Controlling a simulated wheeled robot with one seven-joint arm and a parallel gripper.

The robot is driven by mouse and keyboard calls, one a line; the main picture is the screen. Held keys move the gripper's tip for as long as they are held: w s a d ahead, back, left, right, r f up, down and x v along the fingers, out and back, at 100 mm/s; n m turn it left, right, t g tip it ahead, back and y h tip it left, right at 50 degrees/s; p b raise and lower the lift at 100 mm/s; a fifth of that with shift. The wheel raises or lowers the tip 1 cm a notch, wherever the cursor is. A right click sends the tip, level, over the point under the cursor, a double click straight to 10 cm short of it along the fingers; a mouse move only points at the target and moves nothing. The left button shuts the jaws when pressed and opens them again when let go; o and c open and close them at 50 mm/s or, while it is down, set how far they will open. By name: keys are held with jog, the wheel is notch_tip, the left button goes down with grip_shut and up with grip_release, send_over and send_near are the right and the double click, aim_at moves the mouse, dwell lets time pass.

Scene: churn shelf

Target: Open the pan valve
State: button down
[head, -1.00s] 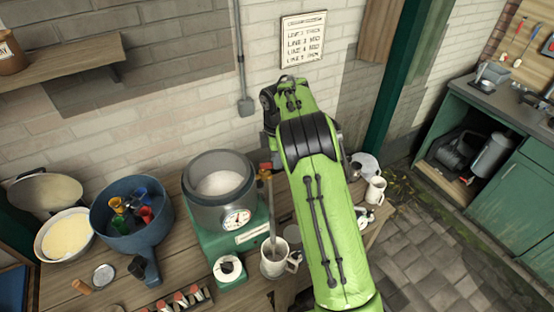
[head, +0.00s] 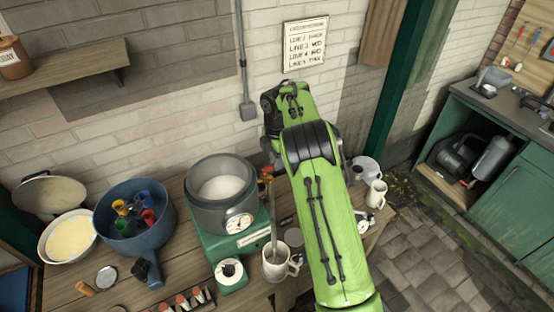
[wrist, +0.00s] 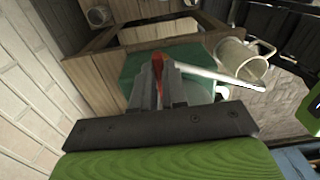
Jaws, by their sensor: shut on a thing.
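The grey pan (head: 222,187), with pale contents and a round dial (head: 239,221), stands on a green base (head: 238,243). The red valve handle (head: 266,170) shows at the pan's right side, mostly hidden by my arm. A thin pale pipe (head: 273,215) runs down from there to a white mug (head: 276,264). In the wrist view, my gripper (wrist: 161,76) is shut on the red handle (wrist: 158,64), which shows between the fingers. The pale pipe (wrist: 220,78) runs right to the mug (wrist: 238,63). My fingers are hidden in the head view.
A blue pot (head: 136,217) with coloured cups and a bowl of yellow stuff (head: 69,237) stand left. Several red-topped bottles (head: 183,302) are at the front. Another white mug (head: 376,194) is right of my arm. A brick wall stands behind.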

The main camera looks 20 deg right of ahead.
jog(key=c, duration=1.2)
grip_release()
jog(key=shift+o, duration=0.2)
notch_tip(320, 180, up, 16)
jog(key=p, duration=0.4)
jog(key=shift+f, duration=0.1)
